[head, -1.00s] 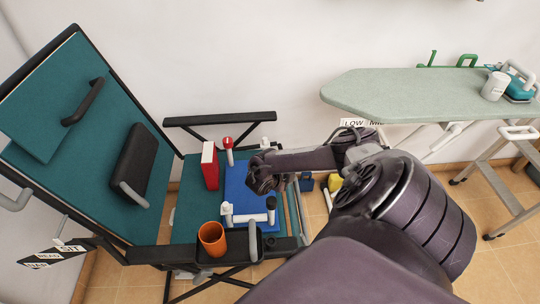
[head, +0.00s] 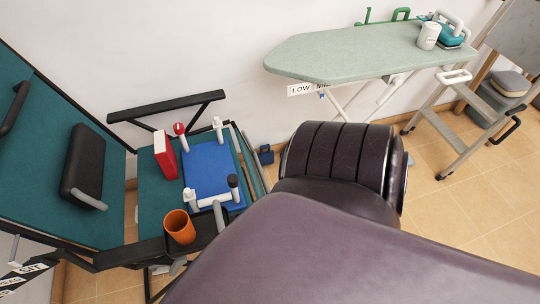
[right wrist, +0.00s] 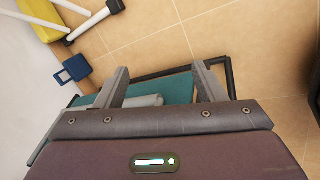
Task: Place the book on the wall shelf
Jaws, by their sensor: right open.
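The book, red with a white page edge (head: 165,155), stands upright on the teal seat (head: 150,195) of a folding chair in the head view. It is beside a blue upturned stool-like piece (head: 208,170). My right gripper (right wrist: 160,85) shows in the right wrist view, open, with nothing clearly between its fingers. Beyond the fingertips lie a teal surface and a pale grey part (right wrist: 145,100). In the head view my right arm hides the lower right and the gripper is not seen. My left gripper is out of view. No wall shelf is visible.
The chair's black armrest (head: 165,105) runs behind the book. An ironing board (head: 340,50) with a white cup (head: 428,36) and an iron (head: 452,30) stands by the wall. Tiled floor (head: 470,195) is open at the right.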

